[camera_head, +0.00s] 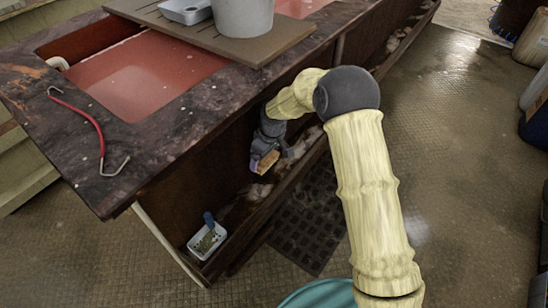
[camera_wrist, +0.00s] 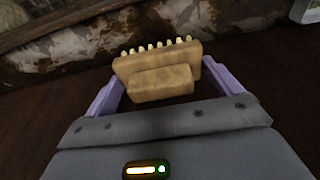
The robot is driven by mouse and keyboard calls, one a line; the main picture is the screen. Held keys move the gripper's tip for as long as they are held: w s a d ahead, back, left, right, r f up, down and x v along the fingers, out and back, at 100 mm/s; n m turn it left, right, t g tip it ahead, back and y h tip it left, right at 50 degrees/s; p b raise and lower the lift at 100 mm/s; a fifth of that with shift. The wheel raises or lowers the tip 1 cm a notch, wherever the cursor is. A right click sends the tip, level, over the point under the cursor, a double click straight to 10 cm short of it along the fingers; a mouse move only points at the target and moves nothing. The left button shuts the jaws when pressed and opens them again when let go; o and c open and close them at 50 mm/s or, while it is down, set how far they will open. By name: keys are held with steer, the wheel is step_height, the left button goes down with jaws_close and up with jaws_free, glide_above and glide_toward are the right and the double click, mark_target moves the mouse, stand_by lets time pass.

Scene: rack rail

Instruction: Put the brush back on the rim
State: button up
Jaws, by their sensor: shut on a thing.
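A tan wooden brush (camera_wrist: 160,80) with a row of pale bristles shows in the wrist view, between two purple fingers. My gripper (camera_wrist: 158,88) is shut on it, and the bristles point away from my wrist. In the head view the brush (camera_head: 267,163) is held by my gripper (camera_head: 262,162) beside the dark side wall of the tub, below the level of the rim. The dark mottled stone rim (camera_head: 185,130) runs around the tub of reddish liquid.
A red-handled hook (camera_head: 85,122) lies on the left of the rim. A board (camera_head: 215,38) across the tub bears a grey bucket (camera_head: 243,15) and a white tray (camera_head: 185,10). A low ledge below holds a white basket (camera_head: 207,240). The rim's front left is clear.

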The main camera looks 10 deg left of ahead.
steer(key=s+d+f+m+h, duration=0.1)
steer(key=d+m, duration=0.5)
steer(key=d, duration=1)
steer(key=s+d+m+t+h, duration=0.1)
steer(key=s+d+m, duration=0.2)
steer(key=d+m, duration=0.4)
steer(key=d, duration=0.8)
steer(key=shift+s+d+f, duration=0.3)
steer(key=shift+d+f, duration=0.05)
